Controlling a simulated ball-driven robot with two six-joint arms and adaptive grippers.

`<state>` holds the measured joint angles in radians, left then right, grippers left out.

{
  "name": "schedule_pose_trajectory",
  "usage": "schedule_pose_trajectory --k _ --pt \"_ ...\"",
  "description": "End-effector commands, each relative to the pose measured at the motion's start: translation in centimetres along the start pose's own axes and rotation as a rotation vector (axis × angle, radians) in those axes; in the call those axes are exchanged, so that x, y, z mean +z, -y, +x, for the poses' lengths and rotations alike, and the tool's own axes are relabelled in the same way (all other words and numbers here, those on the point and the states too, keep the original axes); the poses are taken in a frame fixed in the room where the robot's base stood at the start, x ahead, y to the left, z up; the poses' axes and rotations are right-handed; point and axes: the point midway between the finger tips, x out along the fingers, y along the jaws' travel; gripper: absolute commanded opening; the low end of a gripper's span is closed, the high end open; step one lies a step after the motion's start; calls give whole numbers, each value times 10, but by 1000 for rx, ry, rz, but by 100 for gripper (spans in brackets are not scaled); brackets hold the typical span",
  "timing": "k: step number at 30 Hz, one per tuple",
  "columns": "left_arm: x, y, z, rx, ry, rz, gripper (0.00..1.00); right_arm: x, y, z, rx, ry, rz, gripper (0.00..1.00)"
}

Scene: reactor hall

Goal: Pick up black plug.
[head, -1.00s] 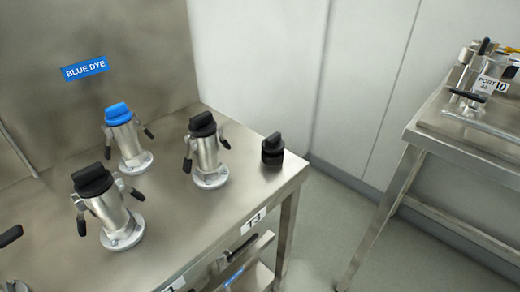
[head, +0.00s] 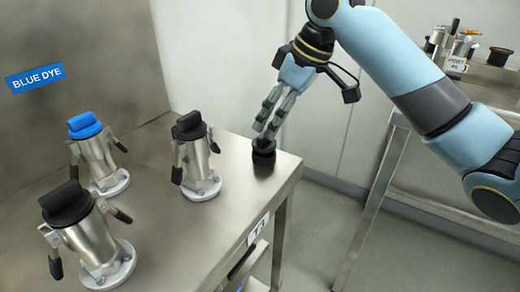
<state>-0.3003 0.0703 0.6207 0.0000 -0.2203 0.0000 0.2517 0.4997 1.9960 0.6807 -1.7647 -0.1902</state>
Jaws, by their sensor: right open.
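The loose black plug (head: 264,157) stands upright on the steel table (head: 225,225), near its right end. My right gripper (head: 267,127) reaches down over it from above, with its open fingertips at the plug's upper part. The fingers hide most of the plug's top grip, and I cannot tell whether they touch it. My left gripper is not in view.
Metal fittings with side levers stand left of the plug: one black-capped (head: 197,160), one blue-capped (head: 95,155), another black-capped (head: 85,235). A BLUE DYE label (head: 36,78) is on the back panel. Another bench (head: 490,95) stands at right.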

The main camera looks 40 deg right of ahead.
Motion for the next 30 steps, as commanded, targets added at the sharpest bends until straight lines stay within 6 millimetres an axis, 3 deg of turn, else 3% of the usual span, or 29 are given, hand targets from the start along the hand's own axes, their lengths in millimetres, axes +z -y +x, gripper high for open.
schedule_pose_trajectory --k 13,22,30 --pt "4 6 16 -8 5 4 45 -6 4 56 -2 2 1 74" --pt "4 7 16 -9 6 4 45 -6 4 60 1 1 -1 74" --pt "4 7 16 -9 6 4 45 -6 4 60 1 1 -1 39"
